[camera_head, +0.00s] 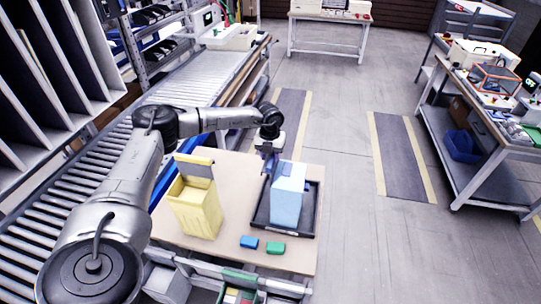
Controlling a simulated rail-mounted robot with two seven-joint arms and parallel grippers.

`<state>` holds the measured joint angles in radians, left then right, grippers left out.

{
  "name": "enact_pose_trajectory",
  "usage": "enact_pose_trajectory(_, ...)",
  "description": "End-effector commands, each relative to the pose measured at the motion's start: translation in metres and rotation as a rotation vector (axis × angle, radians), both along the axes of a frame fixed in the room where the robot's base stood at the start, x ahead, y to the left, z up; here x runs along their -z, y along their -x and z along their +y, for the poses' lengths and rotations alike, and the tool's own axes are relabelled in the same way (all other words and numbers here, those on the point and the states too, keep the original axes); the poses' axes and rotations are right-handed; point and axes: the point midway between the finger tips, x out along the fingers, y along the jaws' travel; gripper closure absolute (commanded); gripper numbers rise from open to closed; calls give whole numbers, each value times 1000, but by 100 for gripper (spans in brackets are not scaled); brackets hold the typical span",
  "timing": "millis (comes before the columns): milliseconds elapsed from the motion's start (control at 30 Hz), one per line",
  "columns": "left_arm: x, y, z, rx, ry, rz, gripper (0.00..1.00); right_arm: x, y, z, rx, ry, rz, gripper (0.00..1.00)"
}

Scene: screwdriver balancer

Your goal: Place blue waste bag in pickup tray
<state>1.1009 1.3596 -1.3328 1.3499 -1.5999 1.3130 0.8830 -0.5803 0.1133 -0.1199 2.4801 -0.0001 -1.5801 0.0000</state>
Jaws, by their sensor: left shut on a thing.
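The blue waste bag (287,200), a light blue upright block shape, stands in or just over the black pickup tray (308,225) on the wooden table. My left gripper (270,164) comes in from the upper left and is shut on the bag at its upper left edge. The fingertips are small and partly hidden by the bag. Whether the bag's bottom touches the tray floor cannot be told. My right gripper is not in view.
A small blue block (249,242) and a green block (275,248) lie at the table's front. A roller conveyor (100,160) runs along the left.

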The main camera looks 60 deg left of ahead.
Motion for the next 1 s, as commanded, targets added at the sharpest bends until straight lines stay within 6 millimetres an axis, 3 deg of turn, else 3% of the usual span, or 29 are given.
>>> enact_pose_trajectory(400,5,0,0,0,1,-1,83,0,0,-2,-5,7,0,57)
enact_pose_trajectory(433,5,0,0,0,1,1,58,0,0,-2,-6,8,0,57)
enact_pose_trajectory(667,5,0,0,0,1,1,36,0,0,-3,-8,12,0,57)
enact_pose_trajectory(1000,0,0,0,-1,1,-1,34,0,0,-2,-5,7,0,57)
